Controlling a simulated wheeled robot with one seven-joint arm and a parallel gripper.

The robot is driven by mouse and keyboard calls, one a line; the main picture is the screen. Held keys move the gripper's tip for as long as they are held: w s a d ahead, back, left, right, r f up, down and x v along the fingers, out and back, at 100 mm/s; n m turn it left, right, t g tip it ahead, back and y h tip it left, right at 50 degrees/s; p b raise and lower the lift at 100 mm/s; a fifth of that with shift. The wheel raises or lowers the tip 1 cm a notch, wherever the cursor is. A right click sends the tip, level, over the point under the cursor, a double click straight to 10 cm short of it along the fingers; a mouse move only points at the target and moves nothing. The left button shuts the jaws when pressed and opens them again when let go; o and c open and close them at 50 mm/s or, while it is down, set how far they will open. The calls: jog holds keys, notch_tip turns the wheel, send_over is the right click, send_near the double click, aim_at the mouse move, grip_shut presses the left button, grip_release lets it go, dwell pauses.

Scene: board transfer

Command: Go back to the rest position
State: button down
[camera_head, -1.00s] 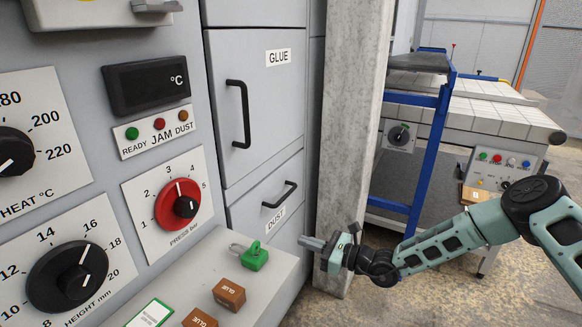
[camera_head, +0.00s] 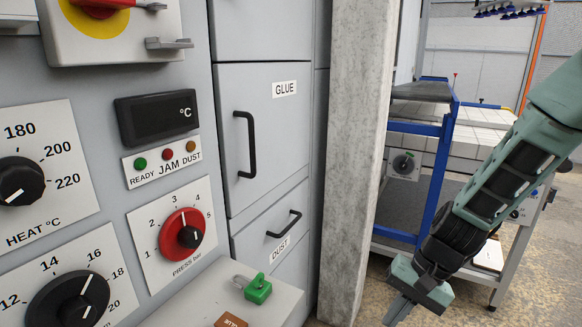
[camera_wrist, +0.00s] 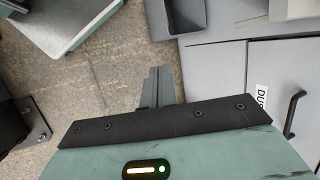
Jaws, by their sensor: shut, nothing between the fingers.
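My gripper (camera_head: 399,310) hangs at the lower right of the head view, pointing down and a little left. Its fingers are together and hold nothing. In the wrist view the shut fingers (camera_wrist: 159,86) stand over the bare brown floor. My gripper is apart from the grey machine and the concrete pillar. My green and black arm comes down to it from the right edge of the head view.
The control panel with a red press knob (camera_head: 181,235) is on the left. A green padlock (camera_head: 258,289) lies on the ledge. Beside it are the GLUE door (camera_head: 283,130) and a concrete pillar (camera_head: 352,150). A blue-framed cart (camera_head: 442,150) stands behind my arm.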

jog(key=s+d+r+n+t+h, duration=0.4)
jog(key=s+d+r+n+h, duration=0.15)
jog(key=d+r, duration=0.65)
jog(key=s+a+r+n+g+p, duration=0.1)
jog(key=s+a+r+n+p, duration=0.2)
jog(key=a, duration=0.6)
jog(key=s+a+r+n+g+p, duration=0.1)
jog(key=s+a+r+n+p, duration=0.3)
jog(key=s+a+r+p, duration=0.4)
jog(key=s+r+y, duration=0.1)
jog(key=s, duration=0.1)
jog(key=shift+s+a+g, duration=0.3)
jog(key=shift+a, duration=0.05)
